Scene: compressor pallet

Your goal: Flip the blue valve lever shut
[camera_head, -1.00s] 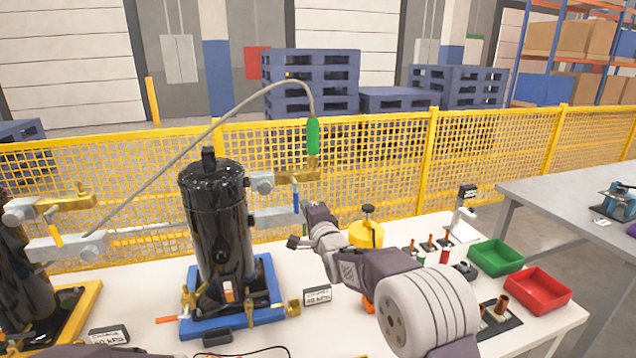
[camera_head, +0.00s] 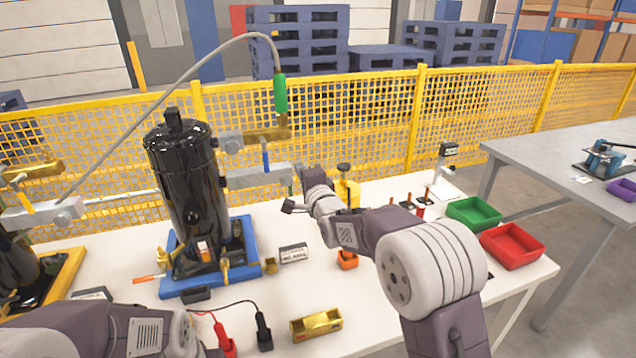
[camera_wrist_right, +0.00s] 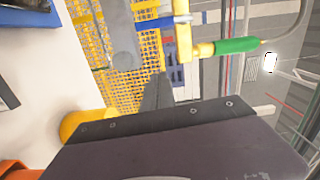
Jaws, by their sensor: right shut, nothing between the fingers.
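A green hose fitting (camera_head: 280,95) rises from the valve. My right gripper (camera_head: 299,172) is shut and empty, to the right of the lever and a little lower, beside the end of a grey bar. In the right wrist view, the lever (camera_wrist_right: 160,22) lies beyond the dark finger tips (camera_wrist_right: 157,90), with a visible gap. The green fitting (camera_wrist_right: 237,45) shows to its right. My left arm shows at the lower left, but its gripper is outside the frame.
A grey block (camera_head: 255,176) juts out just below the lever. A yellow mesh fence (camera_head: 370,125) stands behind the table. A yellow bottle-like object (camera_head: 346,192) is close to my right wrist. Green (camera_head: 473,212) and red (camera_head: 512,246) bins sit at right.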

